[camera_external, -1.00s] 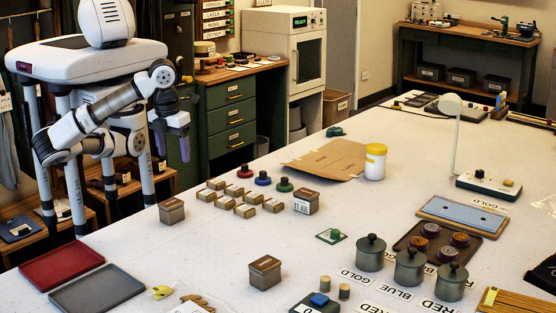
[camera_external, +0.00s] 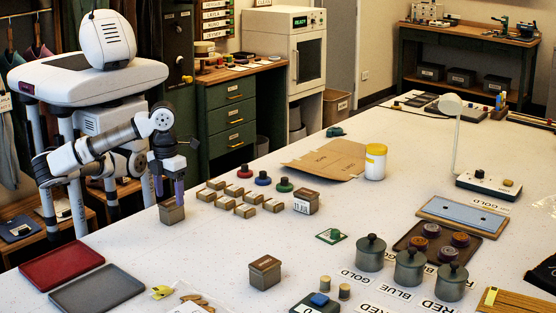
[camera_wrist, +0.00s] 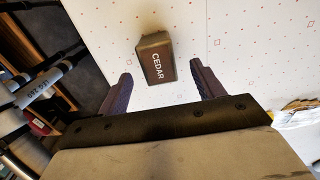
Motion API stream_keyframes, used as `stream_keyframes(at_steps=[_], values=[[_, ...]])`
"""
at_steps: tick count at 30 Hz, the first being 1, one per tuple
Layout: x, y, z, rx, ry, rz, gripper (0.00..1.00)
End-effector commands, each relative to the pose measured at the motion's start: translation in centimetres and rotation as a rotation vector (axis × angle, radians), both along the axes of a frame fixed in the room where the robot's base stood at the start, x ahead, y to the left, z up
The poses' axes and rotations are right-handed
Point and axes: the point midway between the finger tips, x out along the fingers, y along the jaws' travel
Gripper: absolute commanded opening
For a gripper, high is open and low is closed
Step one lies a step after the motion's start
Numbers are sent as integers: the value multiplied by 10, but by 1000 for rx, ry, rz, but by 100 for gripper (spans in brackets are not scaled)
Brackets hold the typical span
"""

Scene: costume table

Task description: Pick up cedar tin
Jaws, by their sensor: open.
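The cedar tin (camera_wrist: 156,60) is a small brown box with a dark lid that reads CEDAR in the wrist view. It also shows in the external view (camera_external: 172,213), near the table's left edge. My gripper (camera_wrist: 160,85) is open, with one purple finger toward each side of the tin and the tin just beyond the fingertips. In the external view my gripper (camera_external: 168,192) is over the tin, its fingers overlapping the tin's top. I cannot tell whether they touch it.
Several small tan boxes (camera_external: 245,210) stand right of the tin, with another brown tin (camera_external: 305,202) beyond them. A third brown tin (camera_external: 265,272) is nearer the front. A red tray (camera_external: 62,268) and a grey tray (camera_external: 97,290) lie at front left. The table between is clear.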

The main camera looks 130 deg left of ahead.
Motion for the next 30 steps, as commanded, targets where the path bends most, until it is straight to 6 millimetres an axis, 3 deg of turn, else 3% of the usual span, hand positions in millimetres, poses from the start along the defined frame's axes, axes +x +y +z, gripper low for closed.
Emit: stream_keyframes(at_steps=[6,15,26,30], values=[[-2,3,-39,0,2,0,67],[-2,3,-42,1,1,0,67],[-2,3,-42,1,1,0,20],[-2,3,-41,1,0,0,18]])
